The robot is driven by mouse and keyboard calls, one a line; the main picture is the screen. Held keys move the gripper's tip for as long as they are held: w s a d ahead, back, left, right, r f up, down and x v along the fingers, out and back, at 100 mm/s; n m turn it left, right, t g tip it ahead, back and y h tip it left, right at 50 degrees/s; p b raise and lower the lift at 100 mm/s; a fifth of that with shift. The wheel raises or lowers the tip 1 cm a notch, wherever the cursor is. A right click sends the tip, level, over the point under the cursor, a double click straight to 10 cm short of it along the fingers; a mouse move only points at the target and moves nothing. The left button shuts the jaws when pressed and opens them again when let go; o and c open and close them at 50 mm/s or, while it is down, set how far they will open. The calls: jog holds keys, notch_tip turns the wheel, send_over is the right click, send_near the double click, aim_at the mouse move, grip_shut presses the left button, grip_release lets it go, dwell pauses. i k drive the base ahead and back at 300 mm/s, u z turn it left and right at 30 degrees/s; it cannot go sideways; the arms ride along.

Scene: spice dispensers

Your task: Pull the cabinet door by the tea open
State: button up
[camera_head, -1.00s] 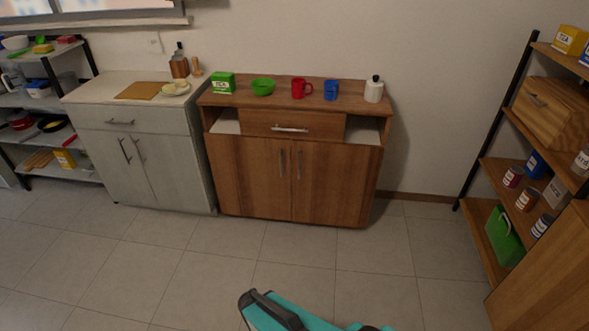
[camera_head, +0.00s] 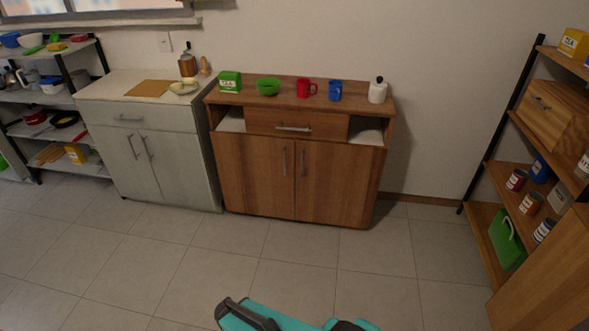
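The brown wooden cabinet (camera_head: 300,122) stands against the back wall. A green box (camera_head: 230,82), apparently labelled tea, stands on its top at the left. Below the drawer are two shut doors, the left door (camera_head: 250,175) and the right door (camera_head: 335,185). Each has an upright metal handle near the centre seam, the left handle (camera_head: 284,161) and the right handle (camera_head: 303,162). A yellow box marked TEA (camera_head: 573,43) sits on the right shelf rack. Part of my teal arm shows at the bottom edge, well short of the cabinet. My gripper cannot be made out.
A pale grey cabinet (camera_head: 155,165) stands just left of the wooden one. A green bowl (camera_head: 268,87), red mug (camera_head: 306,88), blue mug (camera_head: 335,90) and white bottle (camera_head: 377,91) are on the wooden top. Shelf racks stand at both sides. The tiled floor (camera_head: 210,260) ahead is clear.

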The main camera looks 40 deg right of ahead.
aim_at(337, 183)
jog(key=z, duration=0.05)
jog(key=i, duration=1)
jog(key=u, duration=0.05)
